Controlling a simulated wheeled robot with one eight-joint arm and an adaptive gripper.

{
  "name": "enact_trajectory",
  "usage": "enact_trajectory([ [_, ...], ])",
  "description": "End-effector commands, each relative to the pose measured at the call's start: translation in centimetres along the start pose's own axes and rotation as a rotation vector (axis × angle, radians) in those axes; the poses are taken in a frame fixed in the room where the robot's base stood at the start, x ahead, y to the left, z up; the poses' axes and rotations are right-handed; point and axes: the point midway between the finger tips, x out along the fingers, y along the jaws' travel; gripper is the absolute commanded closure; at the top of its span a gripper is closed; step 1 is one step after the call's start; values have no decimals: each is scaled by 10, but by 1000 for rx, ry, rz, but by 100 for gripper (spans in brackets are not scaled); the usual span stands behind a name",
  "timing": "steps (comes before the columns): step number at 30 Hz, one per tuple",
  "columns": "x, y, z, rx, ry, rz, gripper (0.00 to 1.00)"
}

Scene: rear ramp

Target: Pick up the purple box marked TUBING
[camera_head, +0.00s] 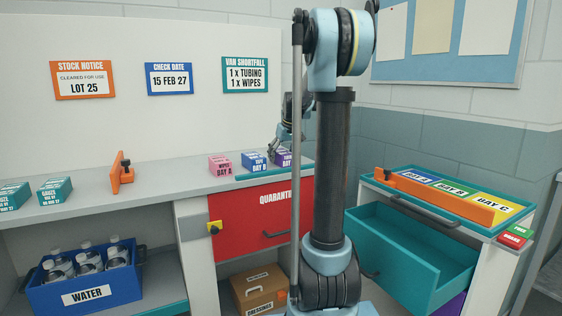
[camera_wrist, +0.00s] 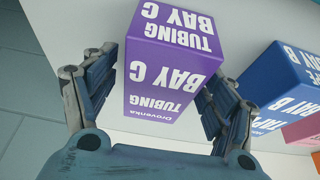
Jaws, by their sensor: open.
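The purple box (camera_wrist: 165,62) marked TUBING and BAY C stands on the pale counter, between the two open fingers of my gripper (camera_wrist: 160,95) in the wrist view. The left finger is close to its left side and the right finger is beside its right side. I cannot tell whether either touches it. In the head view the purple box (camera_head: 283,159) is at the right end of a short row on the counter, partly hidden by my arm.
A blue box (camera_head: 254,161) marked BAY B and a pink box (camera_head: 221,166) marked BAY A stand beside the purple one. A red quarantine door (camera_head: 245,225) is below the counter. At right, a teal drawer (camera_head: 400,260) stands open under a tray (camera_head: 450,208) with bay labels.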

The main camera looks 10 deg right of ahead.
Motion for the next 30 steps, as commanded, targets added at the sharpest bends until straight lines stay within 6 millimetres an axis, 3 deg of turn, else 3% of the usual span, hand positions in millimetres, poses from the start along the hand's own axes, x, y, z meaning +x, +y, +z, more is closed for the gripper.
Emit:
enact_trajectory([
  [4,0,0,0,0,0,0,25],
  [11,0,0,0,0,0,0,75],
  [23,-6,0,-2,0,0,0,76],
  [30,-39,0,-16,0,0,0,76],
])
